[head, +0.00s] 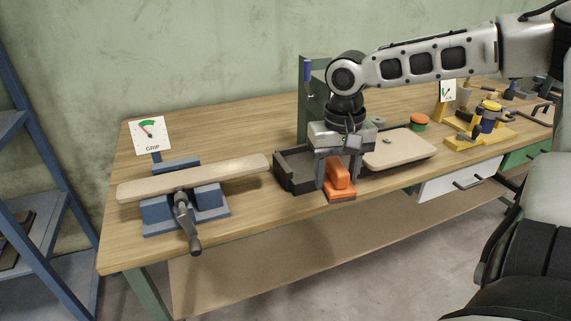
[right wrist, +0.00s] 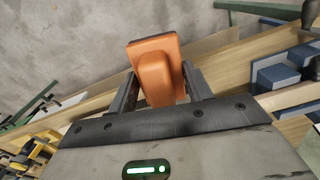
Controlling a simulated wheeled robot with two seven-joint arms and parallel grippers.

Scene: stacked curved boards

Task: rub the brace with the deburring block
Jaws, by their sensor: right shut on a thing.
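The brace (head: 225,174) is a pale wooden board lying across a blue vise (head: 186,214) at the left end of the bench in the head view. The deburring block (head: 341,177) is orange with a raised grip. My right gripper (head: 338,184) is shut on that grip, pointing down near the bench's front edge, to the right of the brace and apart from it. In the right wrist view the deburring block (right wrist: 158,72) sits between the two fingers. Whether its underside touches the bench or the tray is unclear. My left gripper is not in view.
A dark open tray (head: 290,177) stands just left of my right gripper. A pale board (head: 405,148) lies to the right. A GRIP dial (head: 150,135) stands behind the vise. Yellow fixtures (head: 482,133) fill the right end. The bench between vise and back edge is clear.

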